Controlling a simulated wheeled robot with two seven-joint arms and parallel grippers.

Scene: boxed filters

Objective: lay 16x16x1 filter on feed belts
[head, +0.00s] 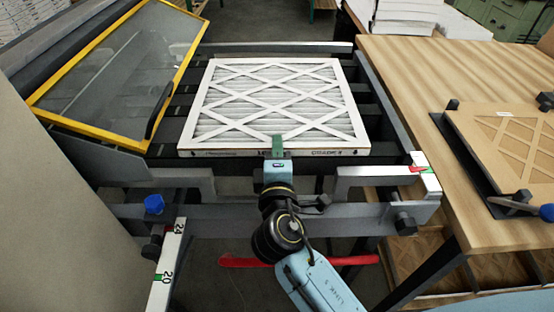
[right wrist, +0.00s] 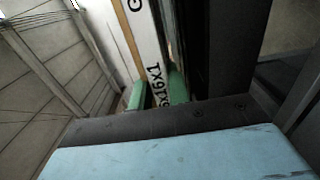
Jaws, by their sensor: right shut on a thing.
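The white-framed 16x16x1 filter (head: 333,135) lies flat, or nearly so, over the dark feed belts (head: 172,118). Its pleated face with a diamond lattice is up, and printing runs along its near edge. My right gripper (head: 278,150) is shut on the middle of that near edge. In the right wrist view, the green fingers (right wrist: 160,95) sit on both sides of the filter's printed edge (right wrist: 149,48), where "16x1" is readable. I cannot tell whether the filter's underside touches the belts, as it is hidden. My left gripper is not in view.
A yellow-framed clear guard (head: 120,70) stands tilted open at the left. A metal rail (head: 388,173) crosses near the front, with a blue knob (head: 154,204). At the right, a wooden table (head: 420,75) holds a brown lattice panel (head: 500,140). White stacks (head: 410,18) stand behind.

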